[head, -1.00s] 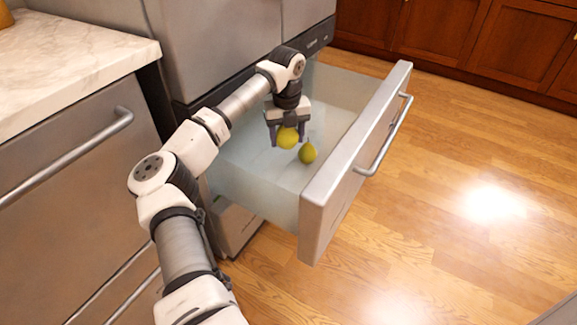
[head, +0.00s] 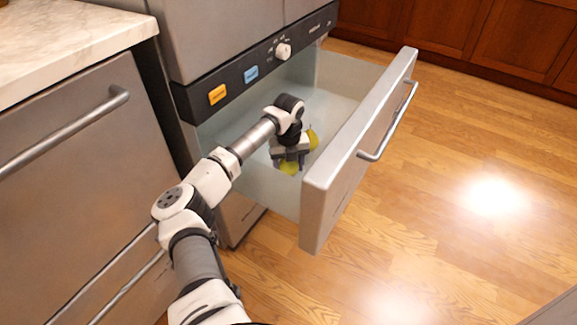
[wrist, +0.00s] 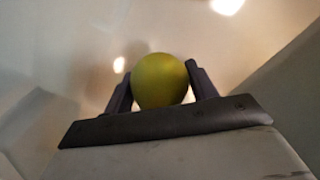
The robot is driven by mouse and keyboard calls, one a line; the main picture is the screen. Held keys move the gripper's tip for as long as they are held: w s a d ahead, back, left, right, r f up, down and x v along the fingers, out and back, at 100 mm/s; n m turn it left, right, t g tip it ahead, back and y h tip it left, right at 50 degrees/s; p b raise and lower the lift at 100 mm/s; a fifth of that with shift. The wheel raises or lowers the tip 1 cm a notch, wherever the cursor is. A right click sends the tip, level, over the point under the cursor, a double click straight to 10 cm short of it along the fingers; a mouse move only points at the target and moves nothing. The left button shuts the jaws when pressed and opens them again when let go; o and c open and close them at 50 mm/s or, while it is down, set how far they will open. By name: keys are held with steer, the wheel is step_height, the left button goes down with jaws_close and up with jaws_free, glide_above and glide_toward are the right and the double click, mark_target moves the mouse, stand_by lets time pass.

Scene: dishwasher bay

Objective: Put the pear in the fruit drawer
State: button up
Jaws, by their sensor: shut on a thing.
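My gripper (head: 289,162) is inside the open drawer (head: 359,130), pointing down. It is shut on a yellow-green fruit, the pear (head: 288,168), whose rounded end shows between the two fingers in the wrist view (wrist: 160,80). The gripper hides most of the pear in the head view. I cannot tell whether the pear touches the drawer floor. A second yellow-green fruit (head: 313,138) lies in the drawer just behind and right of my gripper, partly hidden by it.
The drawer's steel front with its bar handle (head: 388,128) stands to the right. A marble counter (head: 70,45) is at left. The wooden floor is clear.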

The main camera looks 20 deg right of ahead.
steer(key=o, duration=1.1)
step_height(320, 180, up, 12)
steer(key=shift+r+p, duration=0.1)
steer(key=shift+p, duration=1.1)
